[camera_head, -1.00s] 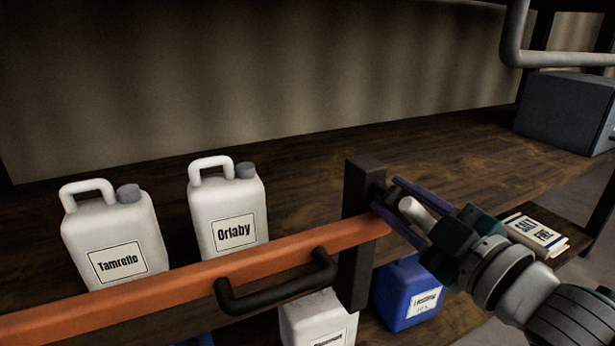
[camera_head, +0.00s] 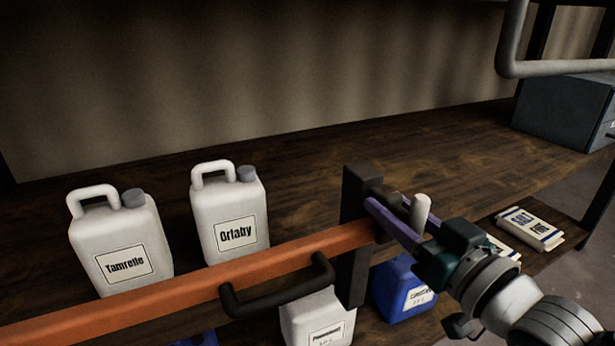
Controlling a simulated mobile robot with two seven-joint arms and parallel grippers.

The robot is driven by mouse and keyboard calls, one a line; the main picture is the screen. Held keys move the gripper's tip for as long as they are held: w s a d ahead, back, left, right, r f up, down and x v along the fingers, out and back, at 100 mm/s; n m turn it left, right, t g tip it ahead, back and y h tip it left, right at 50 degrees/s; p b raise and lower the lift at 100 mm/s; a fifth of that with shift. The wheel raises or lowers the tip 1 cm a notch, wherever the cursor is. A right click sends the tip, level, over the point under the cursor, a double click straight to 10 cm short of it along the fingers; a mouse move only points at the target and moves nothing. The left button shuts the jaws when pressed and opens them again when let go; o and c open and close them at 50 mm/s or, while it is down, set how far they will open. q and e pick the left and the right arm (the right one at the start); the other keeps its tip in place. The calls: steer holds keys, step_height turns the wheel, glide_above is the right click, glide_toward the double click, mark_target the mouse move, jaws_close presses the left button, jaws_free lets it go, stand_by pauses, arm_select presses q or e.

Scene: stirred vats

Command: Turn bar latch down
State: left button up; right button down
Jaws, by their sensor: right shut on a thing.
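The orange bar (camera_head: 200,290) runs across the front of the shelf to a dark upright post (camera_head: 352,240). A black pull handle (camera_head: 275,298) is fixed on the bar. A pale, rounded lever (camera_head: 421,208), which looks like the bar latch's grip, stands nearly upright beside the post. My right gripper (camera_head: 390,206) reaches in from the lower right, its purple fingers on either side of the lever and shut on it. The fingers partly hide the latch's lower end and pivot. My left gripper is not in view.
White jugs labelled Tamrelle (camera_head: 122,240) and Orlaby (camera_head: 230,215) stand behind the bar. Another white jug (camera_head: 318,322) and a blue jug (camera_head: 405,290) are below. Salt packets (camera_head: 530,228) lie at right. A grey box (camera_head: 562,112) and pipe (camera_head: 508,45) are farther back.

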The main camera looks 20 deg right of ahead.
mark_target(420, 233)
steer(key=shift+m, duration=0.6)
steer(key=c, duration=0.8)
jaws_free()
steer(key=shift+o, duration=0.2)
steer(key=shift+s, duration=0.1)
steer(key=s, duration=0.6)
steer(key=s+p, duration=0.1)
steer(key=s, duration=0.2)
steer(key=shift+s+d, duration=0.4)
steer(key=shift+a, duration=0.1)
